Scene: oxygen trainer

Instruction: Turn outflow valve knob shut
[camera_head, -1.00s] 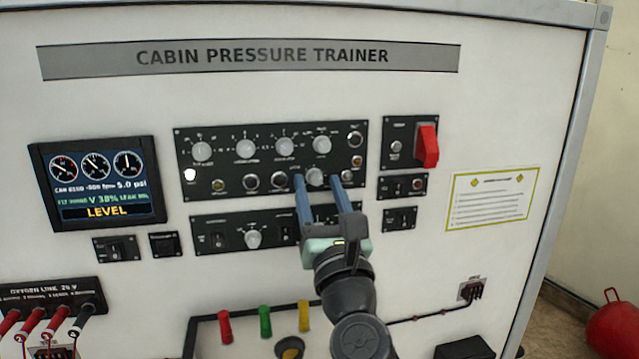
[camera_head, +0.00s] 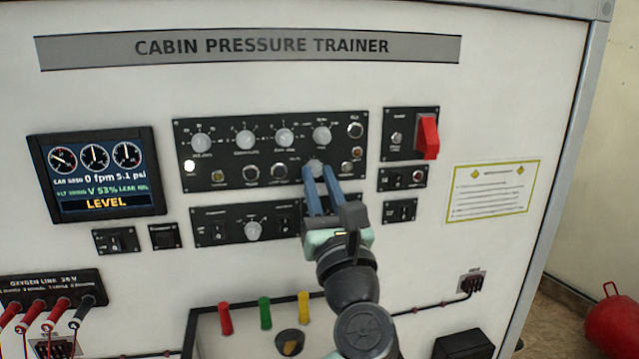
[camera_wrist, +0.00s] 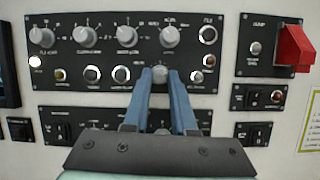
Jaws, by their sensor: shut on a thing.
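The outflow valve knob, taken to be the grey knob (camera_head: 316,167) in the lower row of the upper black panel, shows between my fingertips. It also shows in the wrist view (camera_wrist: 160,72). My gripper (camera_head: 318,176) has its two blue fingers reaching up to the panel, one on each side of this knob, and is shut on it. The fingers hide part of the knob's sides and the panel below it. The knob's own label is too small to read. The display (camera_head: 97,175) at the left reads "0 fpm", "5.1 psi", "V 53%" and "LEVEL".
Other grey knobs (camera_head: 245,139) sit in the row above. A red guarded switch (camera_head: 428,137) sticks out at the right. A lower black panel (camera_head: 235,227) lies partly behind my gripper. Coloured handles (camera_head: 265,313) stand below. The white panel face between is mostly clear.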

